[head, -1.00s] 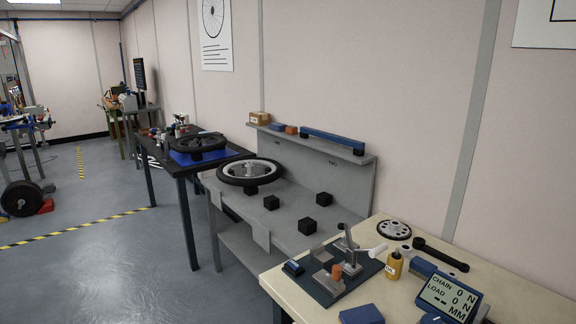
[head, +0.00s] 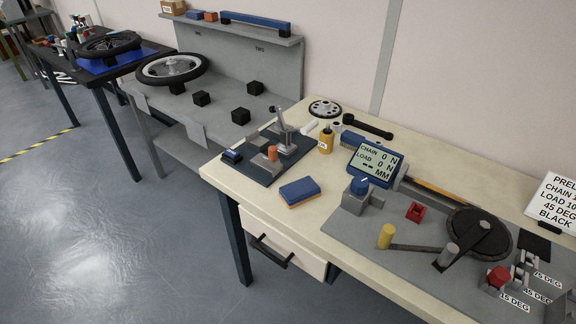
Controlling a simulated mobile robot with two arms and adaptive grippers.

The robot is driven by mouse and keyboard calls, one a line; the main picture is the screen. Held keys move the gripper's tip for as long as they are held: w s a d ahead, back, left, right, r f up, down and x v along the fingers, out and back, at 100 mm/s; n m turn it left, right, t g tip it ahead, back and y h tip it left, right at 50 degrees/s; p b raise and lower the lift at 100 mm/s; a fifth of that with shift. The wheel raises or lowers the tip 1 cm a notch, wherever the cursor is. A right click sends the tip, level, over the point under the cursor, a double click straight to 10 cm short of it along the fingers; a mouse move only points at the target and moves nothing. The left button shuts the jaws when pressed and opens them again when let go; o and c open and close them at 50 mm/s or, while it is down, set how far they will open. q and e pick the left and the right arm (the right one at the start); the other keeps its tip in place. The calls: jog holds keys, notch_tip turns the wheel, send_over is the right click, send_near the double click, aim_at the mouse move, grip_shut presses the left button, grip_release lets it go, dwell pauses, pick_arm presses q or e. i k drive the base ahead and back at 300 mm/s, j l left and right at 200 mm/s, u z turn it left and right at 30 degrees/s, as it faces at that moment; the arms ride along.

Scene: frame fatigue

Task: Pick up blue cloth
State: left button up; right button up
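A small blue folded-looking pad (head: 299,188) with an orange lower edge lies flat on the cream workbench (head: 232,172), near its front edge. It looks most like the blue cloth, but I cannot tell its material for certain. A larger flat blue sheet (head: 104,64) lies under a wheel on the black table at the far left. Neither of my grippers is in view.
A dark fixture plate (head: 262,170) is left of the pad. A yellow bottle (head: 326,142) and a display (head: 375,164) stand behind it. A grey plate with a crank rig (head: 480,236) is to the right. A drawer (head: 283,245) is below the front edge.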

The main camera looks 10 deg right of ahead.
aim_at(294, 193)
jog(key=k+l+u, duration=0.1)
jog(key=l+u, duration=0.2)
jog(key=k+l+u, duration=0.1)
jog(key=l+u, duration=0.25)
jog(key=k+l+u, duration=0.15)
jog(key=l+u, duration=0.15)
